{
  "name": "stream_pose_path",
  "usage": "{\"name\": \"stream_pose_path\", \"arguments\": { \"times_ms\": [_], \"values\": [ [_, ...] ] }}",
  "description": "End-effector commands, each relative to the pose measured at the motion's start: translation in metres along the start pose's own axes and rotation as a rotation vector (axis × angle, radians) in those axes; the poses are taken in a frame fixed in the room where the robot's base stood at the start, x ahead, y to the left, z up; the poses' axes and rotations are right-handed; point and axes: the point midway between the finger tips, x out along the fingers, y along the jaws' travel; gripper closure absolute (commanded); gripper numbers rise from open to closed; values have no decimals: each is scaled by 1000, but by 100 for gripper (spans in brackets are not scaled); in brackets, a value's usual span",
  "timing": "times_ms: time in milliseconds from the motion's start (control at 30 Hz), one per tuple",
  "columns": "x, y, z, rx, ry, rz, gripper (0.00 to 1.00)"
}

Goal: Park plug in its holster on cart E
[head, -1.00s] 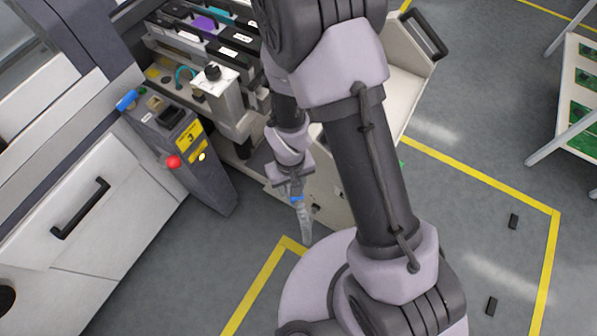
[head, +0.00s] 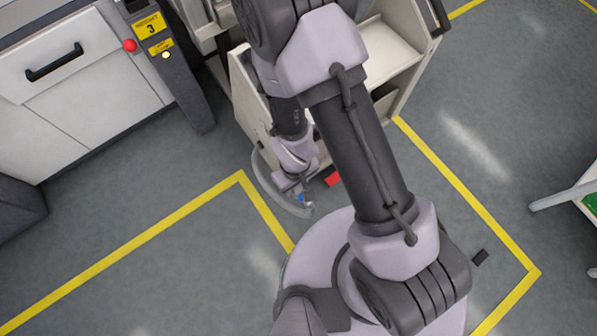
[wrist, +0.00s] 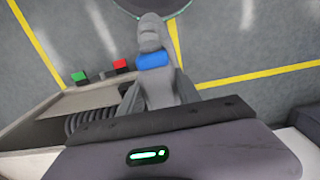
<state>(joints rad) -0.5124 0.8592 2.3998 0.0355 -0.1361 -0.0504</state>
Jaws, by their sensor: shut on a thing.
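My gripper (wrist: 158,88) is shut on the plug (wrist: 152,40), a grey body with a blue band. In the head view my gripper (head: 297,186) and the plug's blue band (head: 301,198) show small, low beside the cart (head: 250,105). A grey cable (head: 262,180) curves from the cart side to the plug. In the wrist view a ribbed dark hose (wrist: 88,119) runs left of the plug. Green (wrist: 80,77) and red (wrist: 121,66) blocks sit at the cart's edge; the red block also shows in the head view (head: 332,178). I cannot make out a holster or the cart's letter.
A grey control post (head: 175,75) with a red button and a yellow label stands left of the cart, beside a white cabinet (head: 60,110). Yellow lines (head: 150,232) mark the floor. A rack leg (head: 565,194) shows at the right. Open floor lies at lower left.

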Motion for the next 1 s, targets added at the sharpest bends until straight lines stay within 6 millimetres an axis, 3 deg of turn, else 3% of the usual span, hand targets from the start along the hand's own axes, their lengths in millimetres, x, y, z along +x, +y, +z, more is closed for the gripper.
{"name": "stream_pose_path", "arguments": {
  "times_ms": [933, 1000],
  "values": [
    [4, 81, -60, 3, 1, 0, 100],
    [16, 80, -59, 1, 0, 0, 100]
  ]
}}
